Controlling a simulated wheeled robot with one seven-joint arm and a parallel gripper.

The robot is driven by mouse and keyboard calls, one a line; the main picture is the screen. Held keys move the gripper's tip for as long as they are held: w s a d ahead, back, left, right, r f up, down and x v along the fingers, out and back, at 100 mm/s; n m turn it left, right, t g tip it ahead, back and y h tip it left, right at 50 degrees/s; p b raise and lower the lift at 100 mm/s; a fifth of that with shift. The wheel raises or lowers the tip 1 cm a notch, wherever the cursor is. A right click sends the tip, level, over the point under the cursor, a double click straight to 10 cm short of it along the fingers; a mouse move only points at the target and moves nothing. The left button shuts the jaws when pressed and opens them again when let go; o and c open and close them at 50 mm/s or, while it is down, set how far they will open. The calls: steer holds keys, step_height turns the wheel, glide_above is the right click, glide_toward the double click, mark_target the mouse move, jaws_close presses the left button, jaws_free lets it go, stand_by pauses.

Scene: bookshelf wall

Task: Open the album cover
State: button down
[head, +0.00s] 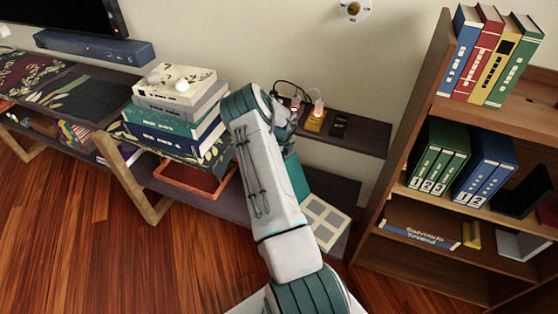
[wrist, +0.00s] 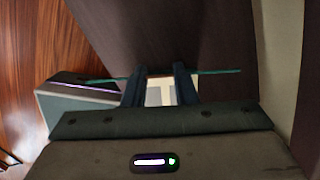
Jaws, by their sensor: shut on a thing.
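The album lies on the low dark shelf in the head view, with a pale page (head: 325,216) of grey rectangles exposed. Its teal cover (head: 299,181) stands raised beside my arm, partly hidden by it. In the wrist view the cover shows edge-on as a thin teal line (wrist: 215,72) crossing between my fingers. My gripper (wrist: 162,74) is shut on the cover's edge. Part of the pale page (wrist: 163,93) shows between the fingers. In the head view my arm hides most of the gripper.
A small wall shelf (head: 360,137) with a phone and plugged-in chargers is just above the album. A stack of books (head: 175,110) stands left of my arm, with an orange tray (head: 190,178) below. A bookcase (head: 400,130) bounds the right side.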

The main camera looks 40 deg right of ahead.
steer(key=shift+s+f, duration=0.4)
steer(key=shift+f, duration=0.05)
steer(key=c, duration=1.2)
jaws_free()
steer(key=shift+o, duration=0.2)
steer(key=shift+d, duration=0.15)
steer(key=shift+w+r, duration=0.25)
steer(key=shift+r, duration=0.2)
step_height(320, 180, up, 13)
steer(key=s, duration=0.1)
steer(key=shift+s+d+b, duration=0.15)
steer(key=shift+s+b, duration=0.05)
steer(key=shift+b, duration=0.1)
